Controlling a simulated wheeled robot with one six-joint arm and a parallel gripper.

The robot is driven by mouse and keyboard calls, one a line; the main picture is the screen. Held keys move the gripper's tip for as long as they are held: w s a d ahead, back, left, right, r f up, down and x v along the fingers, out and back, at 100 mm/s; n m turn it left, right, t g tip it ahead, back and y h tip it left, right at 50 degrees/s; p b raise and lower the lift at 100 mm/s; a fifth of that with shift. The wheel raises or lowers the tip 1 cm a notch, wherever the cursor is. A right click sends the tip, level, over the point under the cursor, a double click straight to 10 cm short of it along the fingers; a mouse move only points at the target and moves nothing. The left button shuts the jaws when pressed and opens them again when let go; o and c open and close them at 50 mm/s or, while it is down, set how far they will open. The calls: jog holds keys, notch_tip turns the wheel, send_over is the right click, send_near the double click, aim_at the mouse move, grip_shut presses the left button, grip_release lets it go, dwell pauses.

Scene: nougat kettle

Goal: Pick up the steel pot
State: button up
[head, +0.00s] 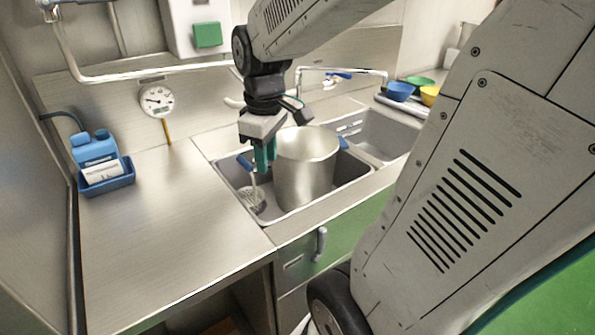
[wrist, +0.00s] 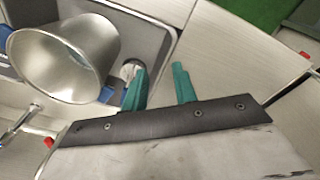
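The steel pot (head: 305,172) stands upright in the left basin of the sink (head: 345,188) in the head view. It is tall, open at the top and looks empty in the wrist view (wrist: 62,62). It has blue parts by its sides. My gripper (head: 265,160) has green fingers pointing down, just left of the pot's rim. In the wrist view the fingers (wrist: 160,85) are spread apart with nothing between them. The pot lies to the left of the fingers there, apart from them as far as I can tell.
The steel counter (head: 160,220) on the left is mostly clear. A blue jug (head: 98,155) sits in a blue tray there. Taps (head: 350,72) and coloured bowls (head: 400,90) are behind right.

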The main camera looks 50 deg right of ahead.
jog(key=w+d+f+n, duration=0.2)
jog(key=w+d+f, duration=0.2)
jog(key=d, duration=0.5)
jog(key=n, duration=0.2)
send_over(303, 175)
notch_tip(303, 175, down, 5)
jog(key=shift+w+a+r, duration=0.1)
jog(key=shift+r, duration=0.05)
notch_tip(303, 175, down, 8)
jog(key=shift+r, duration=0.15)
jog(key=shift+c, duration=0.3)
grip_shut()
jog(key=shift+d+r, duration=0.15)
jog(key=shift+d, duration=0.05)
